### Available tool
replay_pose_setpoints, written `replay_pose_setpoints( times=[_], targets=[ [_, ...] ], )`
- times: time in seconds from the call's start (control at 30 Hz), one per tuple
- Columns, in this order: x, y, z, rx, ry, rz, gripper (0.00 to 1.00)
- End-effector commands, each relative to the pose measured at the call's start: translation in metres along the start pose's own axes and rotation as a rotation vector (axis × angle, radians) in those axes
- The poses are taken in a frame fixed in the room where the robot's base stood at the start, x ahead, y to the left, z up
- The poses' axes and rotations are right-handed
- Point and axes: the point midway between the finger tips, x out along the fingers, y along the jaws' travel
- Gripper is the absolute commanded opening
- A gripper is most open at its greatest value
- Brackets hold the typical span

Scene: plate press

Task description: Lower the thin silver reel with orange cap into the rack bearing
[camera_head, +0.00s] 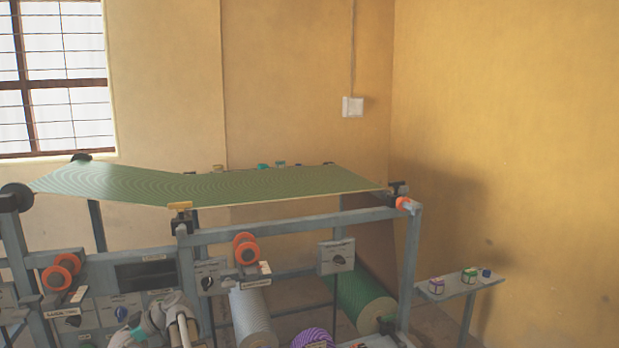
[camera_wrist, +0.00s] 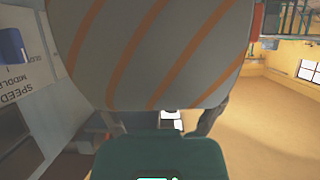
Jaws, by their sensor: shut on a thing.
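A large grey rounded thing with slanted orange stripes (camera_wrist: 165,50) fills the upper middle of the wrist view; it appears to be the reel, and no orange cap shows on it there. My gripper (camera_wrist: 163,113) is shut on it, with a finger at either side below its lower edge. In the head view my arm shows at the bottom left, in front of the machine; its jaws and the held reel cannot be made out there. I cannot tell which part is the rack bearing.
The grey machine frame (camera_head: 290,225) carries a sloping green sheet (camera_head: 250,184). A silver ridged roll (camera_head: 252,318), a green roll (camera_head: 365,302) and a purple striped roll (camera_head: 313,338) lie low down. A small shelf (camera_head: 460,284) at right holds small items.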

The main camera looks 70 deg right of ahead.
Motion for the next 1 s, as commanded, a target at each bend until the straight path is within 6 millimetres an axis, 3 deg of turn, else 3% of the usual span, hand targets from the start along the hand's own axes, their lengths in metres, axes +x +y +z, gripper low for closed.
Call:
replay_pose_setpoints(
  times=[0.03, 1.0],
  targets=[
    [-0.008, 0.0, -0.017, 0.0, 0.001, 0.0, 0.24],
    [-0.076, -0.001, -0.161, -0.001, 0.001, -0.003, 0.24]
  ],
)
